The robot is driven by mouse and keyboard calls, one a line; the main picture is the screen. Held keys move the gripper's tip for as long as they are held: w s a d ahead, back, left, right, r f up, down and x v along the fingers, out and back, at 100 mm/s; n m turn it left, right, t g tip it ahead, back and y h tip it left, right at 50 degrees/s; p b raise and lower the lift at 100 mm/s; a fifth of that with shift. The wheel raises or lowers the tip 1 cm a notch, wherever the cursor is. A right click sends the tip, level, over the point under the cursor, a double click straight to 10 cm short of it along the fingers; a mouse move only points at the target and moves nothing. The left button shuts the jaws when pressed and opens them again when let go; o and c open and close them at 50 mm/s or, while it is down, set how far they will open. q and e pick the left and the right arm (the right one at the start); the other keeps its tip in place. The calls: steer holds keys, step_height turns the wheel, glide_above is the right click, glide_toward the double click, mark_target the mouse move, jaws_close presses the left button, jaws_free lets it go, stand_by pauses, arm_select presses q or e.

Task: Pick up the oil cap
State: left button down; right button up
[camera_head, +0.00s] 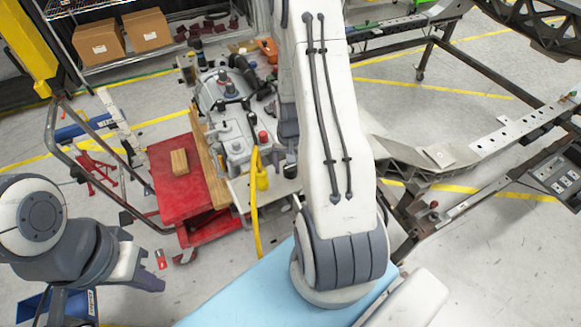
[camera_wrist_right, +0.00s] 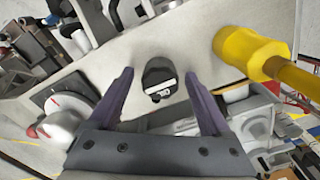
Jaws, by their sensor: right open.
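The oil cap (camera_wrist_right: 160,76), seemingly the small black part with a white marking on top, shows in the right wrist view on a flat light-grey surface. My right gripper (camera_wrist_right: 160,90) is open, with one finger on each side of the cap and a gap to both.
A yellow funnel-like part (camera_wrist_right: 248,52) stands close right of the cap; it also shows in the head view (camera_head: 261,177). A grey engine (camera_head: 228,108) stands beside a red cart (camera_head: 172,207) carrying a wooden block (camera_head: 180,162). A round dial (camera_wrist_right: 62,108) lies left of the right gripper.

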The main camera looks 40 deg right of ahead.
mark_target(290, 166)
jaws_close()
stand_by(0.4)
steer(key=shift+r, duration=0.65)
step_height(290, 166, up, 3)
steer(key=shift+f+b, duration=0.15)
steer(key=shift+b, duration=0.5)
steer(key=s+d+r+b, duration=0.2)
steer(key=s+d+r, duration=0.2)
steer(key=s+r, duration=0.3)
steer(key=s, duration=0.4)
steer(key=shift+w+f, duration=0.1)
